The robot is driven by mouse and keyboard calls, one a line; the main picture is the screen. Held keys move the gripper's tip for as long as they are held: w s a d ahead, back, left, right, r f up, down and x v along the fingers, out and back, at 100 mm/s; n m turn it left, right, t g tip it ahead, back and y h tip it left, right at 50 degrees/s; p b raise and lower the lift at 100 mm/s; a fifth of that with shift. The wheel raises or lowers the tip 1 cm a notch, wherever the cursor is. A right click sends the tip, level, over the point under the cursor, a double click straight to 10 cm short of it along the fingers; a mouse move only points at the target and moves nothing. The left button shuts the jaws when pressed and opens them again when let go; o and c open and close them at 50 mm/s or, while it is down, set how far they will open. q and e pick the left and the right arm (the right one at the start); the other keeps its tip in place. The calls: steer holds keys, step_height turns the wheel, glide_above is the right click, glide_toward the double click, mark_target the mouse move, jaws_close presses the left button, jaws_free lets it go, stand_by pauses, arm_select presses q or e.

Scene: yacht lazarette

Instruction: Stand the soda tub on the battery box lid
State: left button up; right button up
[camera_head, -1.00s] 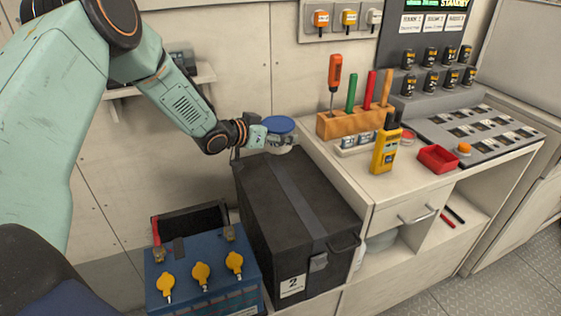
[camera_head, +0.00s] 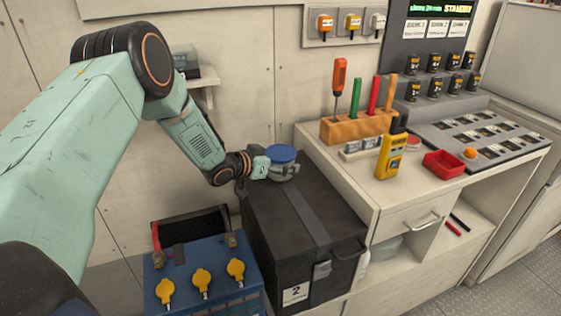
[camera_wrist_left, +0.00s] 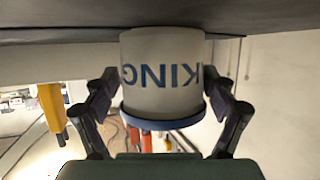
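The soda tub (camera_head: 283,164) is white with a blue lid and is upright over the far left part of the battery box lid (camera_head: 325,205). My left gripper (camera_head: 284,172) is around it from the left, shut on its sides. In the left wrist view, which is upside down, the tub (camera_wrist_left: 162,75) shows the letters "KING" between the two fingers (camera_wrist_left: 160,82). Its base is close to a dark surface (camera_wrist_left: 60,25); I cannot tell whether they touch. The battery box is black, with a grey strap across its lid and a "2" label. My right gripper is not in view.
A blue battery (camera_head: 205,275) with yellow caps stands left of the box. Right of it, a counter (camera_head: 345,180) holds a tool rack (camera_head: 355,127), a yellow meter (camera_head: 391,155) and a red tray (camera_head: 443,164). The near part of the lid is clear.

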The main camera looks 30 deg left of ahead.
arm_select(q)
steer(key=shift+o, duration=0.8)
steer(key=shift+s+r, duration=0.15)
steer(key=shift+w+a+f, duration=0.1)
steer(key=shift+w+f, duration=0.1)
steer(key=shift+f, duration=0.05)
steer(key=p+v, duration=0.3)
steer(key=v, duration=0.8)
steer(key=shift+r, duration=0.15)
steer(key=shift+s+a+r+p, duration=0.1)
steer(key=shift+s+p, duration=0.35)
steer(key=shift+s, duration=0.1)
